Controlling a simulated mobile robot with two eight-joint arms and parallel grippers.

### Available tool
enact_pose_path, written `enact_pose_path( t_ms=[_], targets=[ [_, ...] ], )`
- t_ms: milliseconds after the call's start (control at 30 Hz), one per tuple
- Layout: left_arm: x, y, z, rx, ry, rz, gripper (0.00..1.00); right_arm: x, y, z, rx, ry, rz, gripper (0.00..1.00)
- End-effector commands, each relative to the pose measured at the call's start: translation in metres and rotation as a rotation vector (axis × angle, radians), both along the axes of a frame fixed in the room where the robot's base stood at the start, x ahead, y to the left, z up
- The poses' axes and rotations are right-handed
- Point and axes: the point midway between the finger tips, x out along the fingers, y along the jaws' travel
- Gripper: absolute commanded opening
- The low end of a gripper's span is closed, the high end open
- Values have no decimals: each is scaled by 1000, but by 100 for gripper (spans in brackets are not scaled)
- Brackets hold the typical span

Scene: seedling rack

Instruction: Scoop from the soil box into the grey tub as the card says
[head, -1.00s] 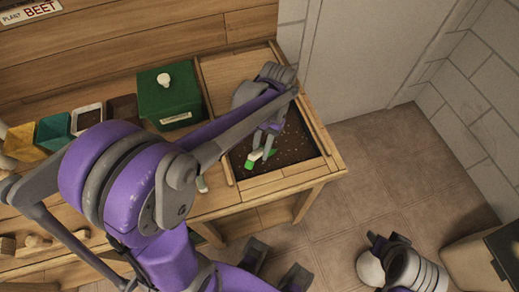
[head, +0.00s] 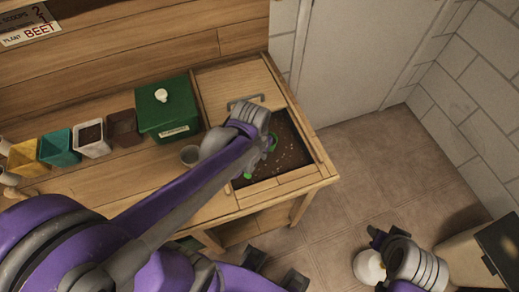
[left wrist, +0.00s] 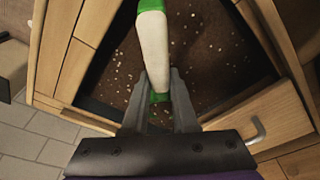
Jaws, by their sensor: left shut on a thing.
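My left gripper (left wrist: 158,100) is shut on a scoop (left wrist: 153,45) with a white handle and green ends. The gripper and scoop are over the soil box (left wrist: 88,68), which holds dark soil with pale specks. In the head view, green parts of the scoop (head: 247,175) show beside my wrist; I cannot tell whether it touches the soil. The grey tub (head: 190,154) stands left of the soil box, partly hidden by my arm. The card (head: 27,24) is cut off at top left; "SCOOPS", "2" and "PLANT BEET" show. My right gripper (head: 378,239) seems to be at lower right, its fingers unclear.
A green box (head: 167,108) with a white knob stands behind the tub. Several small pots, including a teal one (head: 57,147), line the bench to its left. A wooden panel with a metal handle (left wrist: 257,131) adjoins the soil. Open floor lies right of the bench.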

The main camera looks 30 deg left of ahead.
Motion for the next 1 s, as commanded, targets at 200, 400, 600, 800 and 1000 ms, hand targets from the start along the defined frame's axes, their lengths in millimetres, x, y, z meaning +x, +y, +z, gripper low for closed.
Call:
enact_pose_path(
  t_ms=[200,400,600,800,1000],
  targets=[
    [-6,0,20,4,-67,0,0,7,0,22,0,-14,0,45],
    [-10,-1,34,8,-121,0,0,14,0,39,0,-27,0,45],
    [-15,-1,46,10,-157,0,0,22,0,56,0,-41,0,45],
    [-19,-1,58,13,-189,0,0,30,0,71,0,-58,0,45],
    [-23,-2,67,14,-214,0,0,38,0,84,0,-73,0,45]
  ],
)
